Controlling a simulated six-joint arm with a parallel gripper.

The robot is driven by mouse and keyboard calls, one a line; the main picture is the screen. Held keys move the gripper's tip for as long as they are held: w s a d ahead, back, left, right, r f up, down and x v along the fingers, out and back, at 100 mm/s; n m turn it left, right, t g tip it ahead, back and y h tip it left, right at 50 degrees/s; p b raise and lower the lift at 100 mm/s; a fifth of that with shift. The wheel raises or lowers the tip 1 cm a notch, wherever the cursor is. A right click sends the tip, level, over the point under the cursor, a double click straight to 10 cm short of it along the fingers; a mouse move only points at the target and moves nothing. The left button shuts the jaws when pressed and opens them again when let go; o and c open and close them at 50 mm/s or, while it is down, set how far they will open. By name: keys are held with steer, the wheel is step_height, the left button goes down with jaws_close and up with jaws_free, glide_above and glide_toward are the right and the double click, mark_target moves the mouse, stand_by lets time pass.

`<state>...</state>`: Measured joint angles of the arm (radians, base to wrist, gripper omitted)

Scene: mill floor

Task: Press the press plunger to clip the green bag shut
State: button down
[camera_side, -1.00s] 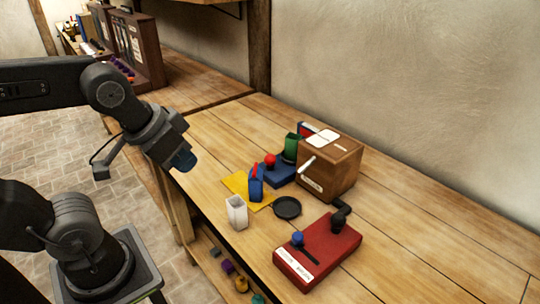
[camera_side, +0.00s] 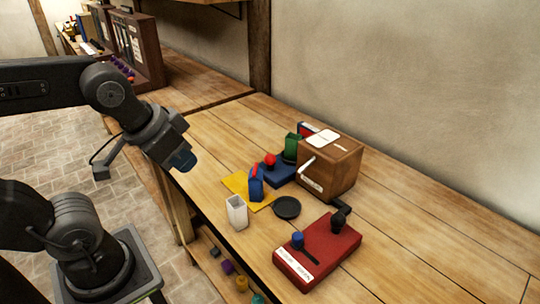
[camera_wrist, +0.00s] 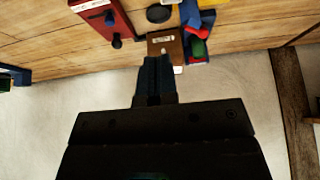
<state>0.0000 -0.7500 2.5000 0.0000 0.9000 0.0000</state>
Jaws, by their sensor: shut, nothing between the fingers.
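The green bag (camera_side: 292,147) stands at the far side of the table, left of the wooden box. It shows small in the wrist view (camera_wrist: 199,48). In front of it is a blue press base (camera_side: 281,174) with a red ball-topped plunger (camera_side: 269,160). A blue bag with a red top (camera_side: 256,183) stands on a yellow mat (camera_side: 236,184). My gripper (camera_side: 184,161) is shut and empty, up in the air left of these things and apart from them. Its shut fingers also show in the wrist view (camera_wrist: 154,78).
A wooden box (camera_side: 334,168) with a white handle stands right of the green bag. A red box (camera_side: 318,252) with a blue knob and dark crank is at the front. A white cup (camera_side: 237,213) and a dark round dish (camera_side: 287,207) lie between. The table's right side is clear.

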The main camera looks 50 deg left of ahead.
steer(key=n+t+h, duration=0.3)
steer(key=n+h, duration=0.1)
steer(key=n, duration=1.8)
glide_above(270, 156)
step_height(270, 156, down, 6)
steer(key=shift+f, duration=0.15)
steer(key=shift+s+f, duration=0.1)
steer(key=shift+f, duration=4.2)
steer(key=shift+f, duration=0.15)
